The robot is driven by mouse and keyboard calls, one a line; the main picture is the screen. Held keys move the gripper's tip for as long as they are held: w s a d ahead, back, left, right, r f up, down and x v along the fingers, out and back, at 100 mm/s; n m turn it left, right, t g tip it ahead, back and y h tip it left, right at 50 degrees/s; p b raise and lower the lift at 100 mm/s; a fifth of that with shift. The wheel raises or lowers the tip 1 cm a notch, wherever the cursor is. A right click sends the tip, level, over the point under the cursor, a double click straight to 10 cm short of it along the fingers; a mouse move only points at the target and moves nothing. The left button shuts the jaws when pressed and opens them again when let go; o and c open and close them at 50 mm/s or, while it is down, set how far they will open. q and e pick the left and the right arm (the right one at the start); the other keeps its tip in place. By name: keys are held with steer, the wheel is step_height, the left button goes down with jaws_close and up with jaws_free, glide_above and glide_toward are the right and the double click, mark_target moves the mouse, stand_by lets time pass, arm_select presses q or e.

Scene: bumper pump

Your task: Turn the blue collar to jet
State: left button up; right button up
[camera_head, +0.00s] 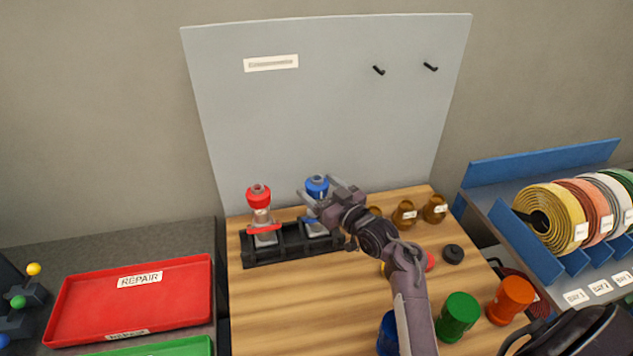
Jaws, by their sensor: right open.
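A blue collar (317,184) tops a nozzle that stands upright in the black rack (262,253) on the wooden bench. A second nozzle with a red collar (259,195) stands to its left in the same rack. My right gripper (308,196) is open, with its fingers pointing left at the blue-collared nozzle. The fingers overlap the nozzle in this view, and I cannot tell whether they touch it. The gripper hides part of the nozzle's body and the rack's right end. My left gripper is not in view.
Amber bottles (404,213) stand right of the gripper. Green (458,315), orange (511,299) and blue (388,335) containers stand at the bench front, close to my right arm. A grey panel rises behind. A red tray (80,306) lies left; hose rolls (556,215) sit right.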

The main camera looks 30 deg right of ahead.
steer(key=shift+w, duration=0.45)
steer(key=shift+w+a, duration=0.1)
steer(key=c, duration=1)
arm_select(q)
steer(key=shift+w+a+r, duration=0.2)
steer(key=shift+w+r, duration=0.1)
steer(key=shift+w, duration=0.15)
arm_select(e)
steer(key=shift+m+h, duration=0.7)
steer(key=shift+h, duration=0.4)
steer(key=o, duration=1)
